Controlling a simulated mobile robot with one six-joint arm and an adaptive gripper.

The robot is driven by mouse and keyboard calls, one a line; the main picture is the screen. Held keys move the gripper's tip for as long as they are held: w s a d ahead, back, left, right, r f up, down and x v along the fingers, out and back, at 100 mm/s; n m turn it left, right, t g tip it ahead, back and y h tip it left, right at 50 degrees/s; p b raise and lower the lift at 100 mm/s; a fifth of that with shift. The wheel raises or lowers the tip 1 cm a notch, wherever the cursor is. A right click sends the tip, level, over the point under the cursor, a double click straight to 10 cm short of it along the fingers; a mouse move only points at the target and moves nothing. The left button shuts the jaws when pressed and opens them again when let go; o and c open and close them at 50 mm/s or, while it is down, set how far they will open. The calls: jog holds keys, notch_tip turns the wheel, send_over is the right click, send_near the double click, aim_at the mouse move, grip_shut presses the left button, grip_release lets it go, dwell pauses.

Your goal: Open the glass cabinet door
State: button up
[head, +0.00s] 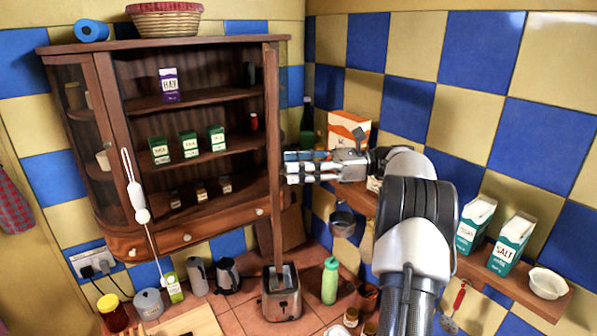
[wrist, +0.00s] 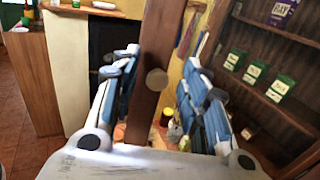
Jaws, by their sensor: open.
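The wooden cabinet (head: 165,45) stands at the left in the head view, its front open to several shelves. Its door (head: 272,150) shows nearly edge-on as a tall narrow strip, swung out from the cabinet at its right side. No glass pane is discernible in it. In the wrist view the door frame (wrist: 145,110) runs upright between my fingers, with a round knob (wrist: 157,80) facing me. My gripper (head: 287,167) is open just right of the door edge. In the wrist view its fingers (wrist: 160,65) straddle the knob, apparently without gripping it.
A toaster (head: 282,305) shows at the foot of the door strip. A green bottle (head: 330,282) stands on the tiled counter. A wall shelf with salt cartons (head: 508,245) is at the right. Tea cartons (head: 188,145) stand inside the cabinet.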

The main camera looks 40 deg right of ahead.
send_near(275, 145)
jog(key=w, duration=0.1)
jog(key=w+a+r, duration=0.1)
jog(key=w, duration=0.1)
jog(key=w+a+r, duration=0.1)
jog(key=w, duration=0.1)
jog(key=shift+w+a, duration=0.1)
jog(key=shift+a, duration=0.05)
